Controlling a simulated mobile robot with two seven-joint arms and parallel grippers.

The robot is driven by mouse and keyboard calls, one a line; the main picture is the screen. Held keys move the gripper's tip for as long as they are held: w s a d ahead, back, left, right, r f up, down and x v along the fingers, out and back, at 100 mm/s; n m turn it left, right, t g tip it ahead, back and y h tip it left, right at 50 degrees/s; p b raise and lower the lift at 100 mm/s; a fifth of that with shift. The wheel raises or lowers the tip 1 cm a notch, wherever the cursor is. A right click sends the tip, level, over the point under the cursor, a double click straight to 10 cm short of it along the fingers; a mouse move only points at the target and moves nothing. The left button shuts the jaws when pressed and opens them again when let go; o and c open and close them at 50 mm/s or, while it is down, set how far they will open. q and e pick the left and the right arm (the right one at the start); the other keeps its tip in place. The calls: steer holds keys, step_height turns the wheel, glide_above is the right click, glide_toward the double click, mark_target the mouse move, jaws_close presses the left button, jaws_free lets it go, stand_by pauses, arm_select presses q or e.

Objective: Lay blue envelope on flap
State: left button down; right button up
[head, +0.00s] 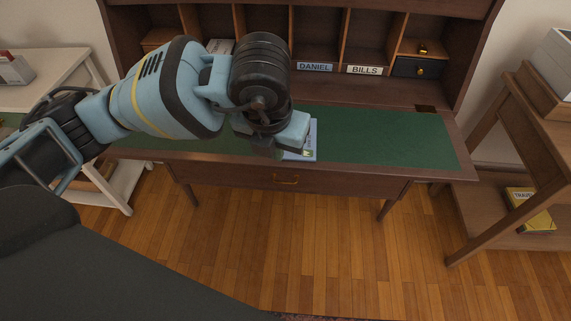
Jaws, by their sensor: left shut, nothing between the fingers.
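The flap (390,140) is the desk's lowered writing surface, green with a brown wooden border. A blue envelope (311,142) lies on the flap near its front edge, partly hidden behind my left gripper. A small mark shows at its near corner. My left gripper (284,151) is at the envelope's left side, low over the flap, and is shut with nothing in it. I cannot tell whether it touches the envelope. My right gripper is not in view.
Behind the flap are pigeonholes with labels DANIEL (314,67) and BILLS (364,70), and a small dark drawer (416,67). A wooden side table (500,110) with a yellow book (530,208) stands right. A white table (45,75) stands left. The flap's right half is clear.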

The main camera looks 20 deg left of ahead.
mark_target(288, 155)
arm_select(q)
steer(key=shift+s+r+n, duration=0.1)
steer(key=shift+s+n, duration=0.25)
steer(key=shift+n, duration=0.05)
steer(key=x, duration=0.3)
steer(key=w+x, duration=0.1)
steer(key=x, duration=0.3)
steer(key=w+x, duration=0.1)
steer(key=x, duration=0.2)
steer(key=shift+w+a, duration=0.1)
steer(key=shift+w, duration=0.25)
steer(key=shift+w+a, duration=0.1)
steer(key=shift+w, duration=0.7)
steer(key=shift+w, duration=0.1)
steer(key=shift+w+a+b, duration=0.15)
steer(key=shift+w+b, duration=0.5)
steer(key=shift+w, duration=0.75)
